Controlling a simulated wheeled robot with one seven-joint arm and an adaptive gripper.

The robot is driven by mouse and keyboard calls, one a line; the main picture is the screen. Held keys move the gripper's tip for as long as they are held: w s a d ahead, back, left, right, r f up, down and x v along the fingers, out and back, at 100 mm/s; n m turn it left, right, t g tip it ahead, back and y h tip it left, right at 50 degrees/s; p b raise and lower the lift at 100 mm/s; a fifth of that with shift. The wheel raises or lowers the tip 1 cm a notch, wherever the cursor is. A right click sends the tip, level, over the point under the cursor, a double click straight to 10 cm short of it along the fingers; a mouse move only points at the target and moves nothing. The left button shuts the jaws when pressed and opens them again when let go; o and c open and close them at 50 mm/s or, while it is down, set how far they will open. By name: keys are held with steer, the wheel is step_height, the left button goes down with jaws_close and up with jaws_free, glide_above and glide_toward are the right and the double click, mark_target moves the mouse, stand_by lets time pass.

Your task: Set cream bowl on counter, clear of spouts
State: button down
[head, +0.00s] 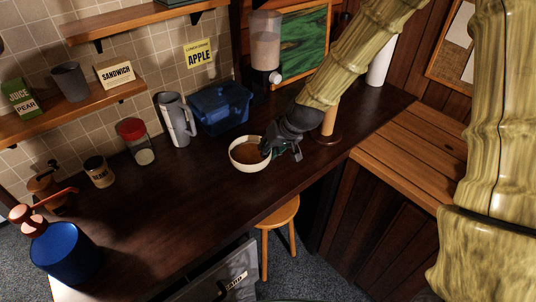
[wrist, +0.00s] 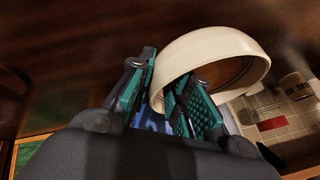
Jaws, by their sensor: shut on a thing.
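The cream bowl (head: 236,158) is over the middle of the dark counter (head: 215,205) in the head view, upright with a brown inside. It also shows in the wrist view (wrist: 205,48), with its wall between my fingers. My gripper (head: 270,148) is shut on the bowl's right rim; its teal finger pads show in the wrist view (wrist: 166,95). I cannot tell whether the bowl's base touches the counter.
A blue bin (head: 220,108), a grey pitcher (head: 176,120), a red-lidded jar (head: 134,140) and a small jar (head: 99,172) line the wall. A wooden post (head: 329,122) stands right of my gripper. The counter's front is clear; a stool (head: 279,214) is below.

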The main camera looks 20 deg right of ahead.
steer(key=shift+w+f+p, duration=0.1)
steer(key=shift+f+p, duration=0.65)
steer(key=shift+f, duration=1)
steer(key=c, duration=1.3)
jaws_free()
steer(key=shift+f, duration=0.1)
steer(key=shift+b+v, duration=1.2)
steer(key=shift+v, duration=4.85)
